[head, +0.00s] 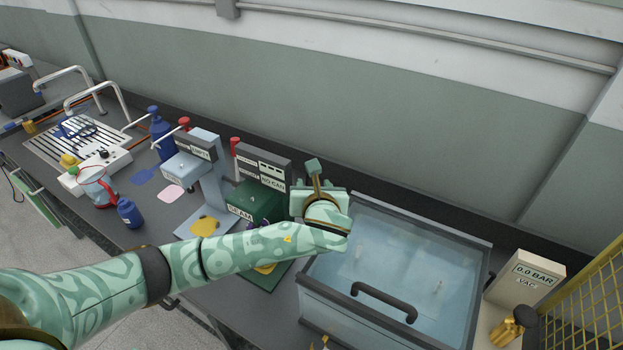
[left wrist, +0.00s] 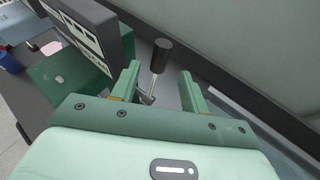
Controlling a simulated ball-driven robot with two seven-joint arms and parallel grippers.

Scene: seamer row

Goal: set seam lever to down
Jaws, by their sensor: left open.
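The green seamer (head: 262,198) with a SEAM label stands mid-bench, under a grey display (head: 263,167) reading NO CAN. There a lever with a black grip (left wrist: 161,55) and a metal stem stands between the jaws of my left gripper (left wrist: 160,82), without clear contact. The lever's foot is partly hidden by the gripper. My left gripper (head: 314,182) is open, right of the display in the head view, where I cannot make out the lever. My right gripper is not in view.
A clear-lidded vacuum chamber (head: 400,262) with a black handle stands right of the seamer, near my left wrist. A wall runs behind.

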